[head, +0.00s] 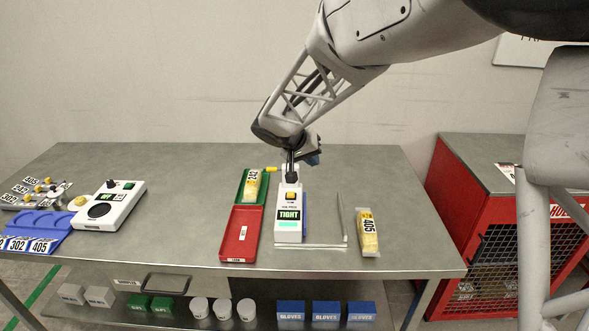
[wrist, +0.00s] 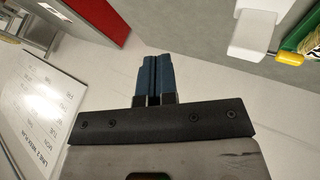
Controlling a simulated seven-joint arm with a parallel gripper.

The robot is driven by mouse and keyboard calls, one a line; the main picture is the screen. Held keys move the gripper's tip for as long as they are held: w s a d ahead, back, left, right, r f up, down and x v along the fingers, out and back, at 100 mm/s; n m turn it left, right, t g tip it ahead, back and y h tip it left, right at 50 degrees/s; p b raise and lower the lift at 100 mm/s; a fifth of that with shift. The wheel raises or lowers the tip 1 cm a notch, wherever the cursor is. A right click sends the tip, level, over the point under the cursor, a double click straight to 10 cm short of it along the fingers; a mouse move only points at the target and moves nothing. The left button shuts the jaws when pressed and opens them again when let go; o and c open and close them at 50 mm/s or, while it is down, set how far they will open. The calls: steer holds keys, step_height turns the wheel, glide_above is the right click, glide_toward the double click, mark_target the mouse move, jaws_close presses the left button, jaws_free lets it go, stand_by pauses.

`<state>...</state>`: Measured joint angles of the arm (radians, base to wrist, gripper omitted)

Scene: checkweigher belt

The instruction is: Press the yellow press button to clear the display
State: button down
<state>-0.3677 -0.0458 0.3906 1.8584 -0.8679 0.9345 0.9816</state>
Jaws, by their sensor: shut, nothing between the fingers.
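A white device (head: 288,232) stands upright on the metal table, with a yellow button (head: 291,196) on its face. My gripper (head: 314,160) is behind the button, near the device's far end, and does not touch the button. Its blue fingers (wrist: 153,75) are shut and empty in the wrist view. My wrist partly hides the device's top.
Left of the device lies a red and green tray (head: 240,236) holding a yellow pack (head: 252,186). Another white unit (head: 110,206) stands at left. A red cabinet (head: 500,220) is beyond the table's right edge.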

steer(key=t, duration=0.1)
glide_above(289, 193)
step_height(289, 193, down, 4)
steer(key=shift+f, duration=0.1)
steer(key=shift+s+f, duration=0.1)
steer(key=shift+f, duration=0.1)
steer(key=shift+f, duration=4.2)
steer(key=shift+f, duration=0.85)
steer(key=shift+r, duration=0.1)
stand_by(0.5)
steer(key=shift+r, duration=0.75)
steer(key=shift+r, duration=0.1)
